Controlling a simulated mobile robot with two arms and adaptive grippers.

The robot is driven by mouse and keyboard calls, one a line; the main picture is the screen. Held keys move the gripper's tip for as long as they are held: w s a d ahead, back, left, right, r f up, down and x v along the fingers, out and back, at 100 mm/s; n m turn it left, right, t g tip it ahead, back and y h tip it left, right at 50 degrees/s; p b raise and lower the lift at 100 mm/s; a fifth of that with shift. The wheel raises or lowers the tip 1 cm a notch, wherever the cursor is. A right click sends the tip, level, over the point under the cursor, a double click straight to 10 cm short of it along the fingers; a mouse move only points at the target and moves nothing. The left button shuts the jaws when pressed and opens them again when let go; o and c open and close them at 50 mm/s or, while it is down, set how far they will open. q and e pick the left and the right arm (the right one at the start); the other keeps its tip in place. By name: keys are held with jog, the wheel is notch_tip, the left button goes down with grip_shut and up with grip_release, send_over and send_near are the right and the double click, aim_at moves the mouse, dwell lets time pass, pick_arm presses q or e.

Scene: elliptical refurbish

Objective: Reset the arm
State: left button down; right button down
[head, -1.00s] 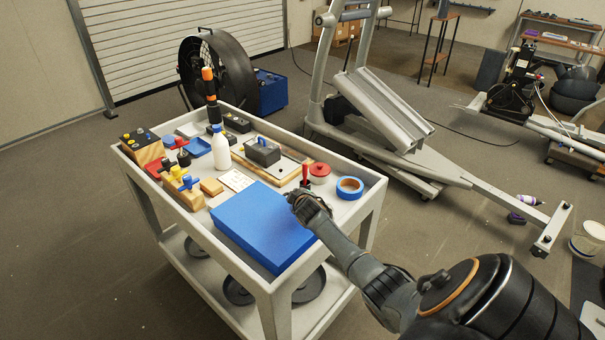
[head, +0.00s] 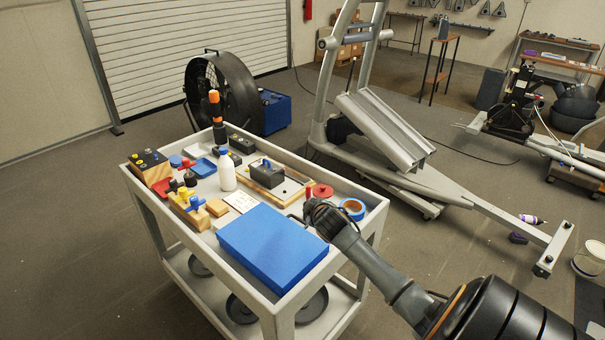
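My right arm comes in from the lower right of the head view. Its gripper (head: 308,216) is over the right part of the cart top, beside the far right edge of the blue box (head: 270,246). I cannot tell whether its fingers touch the box or whether they are open, as they are small and dark and partly hidden by the wrist. My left arm and gripper are not in view.
The grey cart (head: 375,213) also carries a white bottle (head: 226,172), a blue tape roll (head: 353,207), a red round item (head: 321,191) and several small parts. A fan (head: 222,88) and a grey exercise machine (head: 385,130) stand behind. The floor at left is clear.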

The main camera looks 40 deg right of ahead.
jog(key=g+y, duration=0.2)
send_over(300, 266)
jog(key=shift+m, duration=0.3)
notch_tip(300, 266, down, 6)
jog(key=shift+f, duration=0.1)
jog(key=shift+m+g+y, duration=0.3)
jog(key=shift+g+y, duration=0.5)
jog(key=shift+y, duration=0.1)
jog(key=s+a, duration=0.2)
jog(key=a, duration=0.1)
jog(key=s+a+f, duration=0.1)
jog(key=s+a, duration=0.2)
jog(key=s+a+f, duration=0.1)
jog(key=s+a, duration=0.1)
jog(key=a, duration=0.1)
jog(key=shift+s, duration=0.25)
jog(key=s+a+r+m+g+y, duration=0.2)
jog(key=s+a+r+g+y, duration=0.1)
jog(key=s+a, duration=1.25)
notch_tip(300, 266, down, 27)
jog(key=s+d+g+b, duration=0.2)
jog(key=s+d+f+g+b, duration=0.1)
jog(key=s+d+f, duration=0.2)
jog(key=s+f, duration=1.4)
jog(key=shift+f, duration=0.9)
